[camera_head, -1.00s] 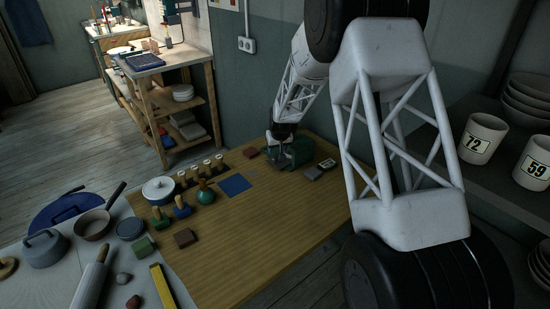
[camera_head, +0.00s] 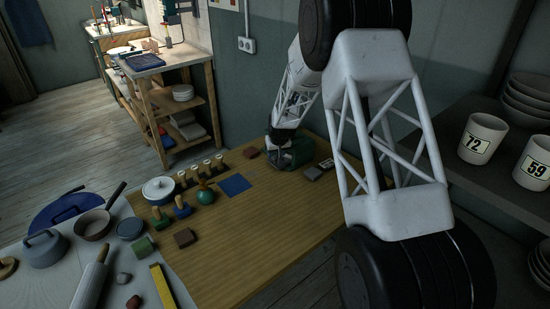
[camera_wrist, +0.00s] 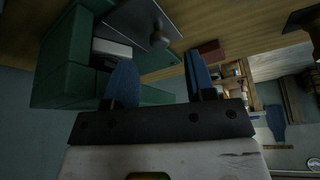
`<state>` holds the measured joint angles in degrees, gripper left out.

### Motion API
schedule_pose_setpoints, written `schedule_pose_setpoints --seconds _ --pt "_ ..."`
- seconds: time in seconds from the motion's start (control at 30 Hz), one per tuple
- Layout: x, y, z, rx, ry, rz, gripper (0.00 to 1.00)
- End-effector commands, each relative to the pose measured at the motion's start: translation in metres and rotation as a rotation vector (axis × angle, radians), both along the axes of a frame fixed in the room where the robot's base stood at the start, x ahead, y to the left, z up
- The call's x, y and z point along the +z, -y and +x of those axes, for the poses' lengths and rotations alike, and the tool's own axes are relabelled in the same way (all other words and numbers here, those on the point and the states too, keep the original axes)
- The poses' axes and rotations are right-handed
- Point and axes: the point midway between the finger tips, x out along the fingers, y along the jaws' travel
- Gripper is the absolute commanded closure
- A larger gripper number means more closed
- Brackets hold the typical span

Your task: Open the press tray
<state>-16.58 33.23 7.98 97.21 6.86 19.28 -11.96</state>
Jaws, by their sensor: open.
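The green press (camera_head: 300,150) stands at the far end of the wooden table; my gripper (camera_head: 275,162) is at its left side and partly covers it. In the wrist view, the green press (camera_wrist: 60,75) fills the upper left. A grey plate with a round knob (camera_wrist: 159,39), apparently the tray front, shows beside it. A pale block (camera_wrist: 112,48) sits by the plate within the green frame. My gripper (camera_wrist: 160,60) has its two blue fingers apart with nothing between them. The knob lies just beyond the fingertips, apart from them in the picture. How far out the tray is, I cannot tell.
A dark red block (camera_head: 250,153) lies left of the press, and small grey blocks (camera_head: 313,173) lie to its right. The table's near middle (camera_head: 255,230) is clear.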

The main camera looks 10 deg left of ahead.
Motion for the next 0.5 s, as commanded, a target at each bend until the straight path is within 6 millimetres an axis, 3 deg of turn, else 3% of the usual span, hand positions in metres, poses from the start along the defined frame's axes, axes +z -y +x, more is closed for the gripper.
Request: schedule_pose_setpoints --seconds 0.3,0.5 --pt "-0.029 -0.004 0.01 0.0 -0.002 -0.001 0.5" --pt "-0.037 -0.006 0.014 0.0 0.0 0.0 0.5"
